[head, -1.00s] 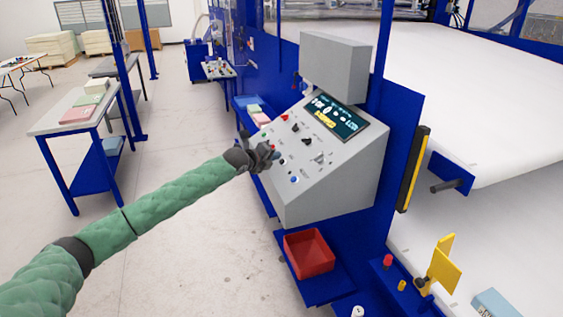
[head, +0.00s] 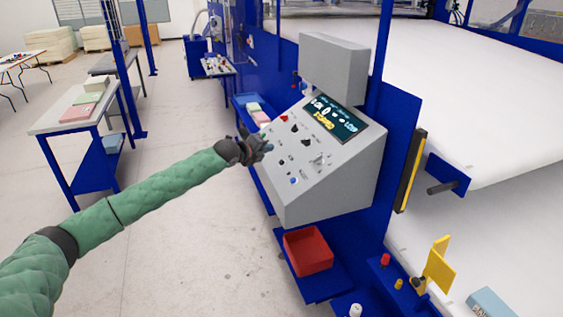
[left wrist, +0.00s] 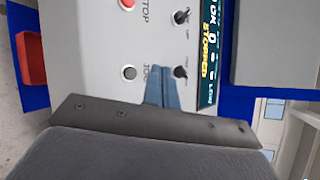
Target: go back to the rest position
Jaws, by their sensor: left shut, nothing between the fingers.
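My left gripper (head: 264,148) is at the left edge of the grey control panel (head: 335,185), its arm reaching in from the left. In the left wrist view its fingers (left wrist: 162,85) are together and empty, in front of the panel face. Whether they touch the panel I cannot tell. The panel's screen (head: 336,119) reads "STOPPED" in yellow; it also shows in the left wrist view (left wrist: 208,50). A red button (left wrist: 127,4) marked "STOP" shows in the left wrist view. My right gripper is not in view.
A red bin (head: 308,250) sits on a blue shelf below the panel. A grey box (head: 333,65) stands above the panel. A yellow bracket (head: 438,265) is at the lower right. A workbench (head: 75,115) with foam blocks stands at left. The floor between is clear.

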